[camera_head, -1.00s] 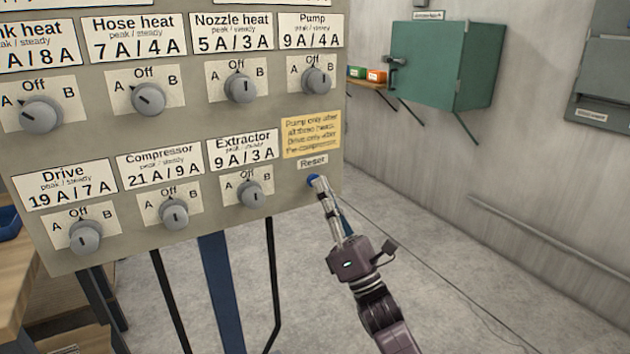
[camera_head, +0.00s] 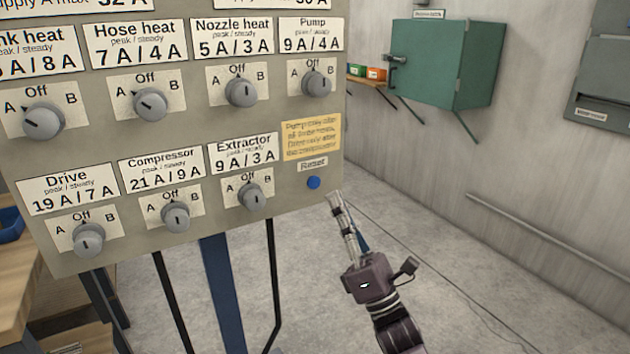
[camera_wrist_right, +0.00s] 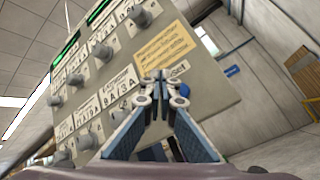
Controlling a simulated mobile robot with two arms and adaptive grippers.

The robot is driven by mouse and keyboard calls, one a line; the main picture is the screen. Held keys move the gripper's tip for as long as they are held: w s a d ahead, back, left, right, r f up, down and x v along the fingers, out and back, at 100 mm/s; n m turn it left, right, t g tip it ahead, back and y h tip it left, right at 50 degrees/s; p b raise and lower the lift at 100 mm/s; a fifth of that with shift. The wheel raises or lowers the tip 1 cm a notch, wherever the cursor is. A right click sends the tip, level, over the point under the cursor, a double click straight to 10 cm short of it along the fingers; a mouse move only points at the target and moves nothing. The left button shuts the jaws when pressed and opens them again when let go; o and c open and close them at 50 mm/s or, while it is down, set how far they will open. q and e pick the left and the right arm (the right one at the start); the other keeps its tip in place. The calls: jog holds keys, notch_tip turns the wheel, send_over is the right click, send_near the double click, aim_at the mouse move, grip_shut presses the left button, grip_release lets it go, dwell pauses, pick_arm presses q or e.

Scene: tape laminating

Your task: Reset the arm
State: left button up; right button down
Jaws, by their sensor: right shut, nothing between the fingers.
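My right gripper (camera_head: 334,200) is shut and empty. Its fingertips are just right of and below the blue reset button (camera_head: 313,182) on the grey panel (camera_head: 228,130), apart from it in the head view. In the right wrist view the shut fingertips (camera_wrist_right: 159,77) are in front of the panel, with the blue button (camera_wrist_right: 184,90) just to their right, partly behind a finger. The button sits under the "Reset" label (camera_head: 313,164). My left gripper is not in view.
Several rotary knobs line the panel, such as the Extractor knob (camera_head: 253,196) and the Pump knob (camera_head: 318,84). A green cabinet (camera_head: 440,65) hangs on the back wall. A wooden bench (camera_head: 30,280) stands at the left. Open floor lies right of the panel.

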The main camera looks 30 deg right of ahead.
jog(key=shift+s, duration=0.4)
jog(key=shift+w+h, duration=0.1)
jog(key=shift+h, duration=0.2)
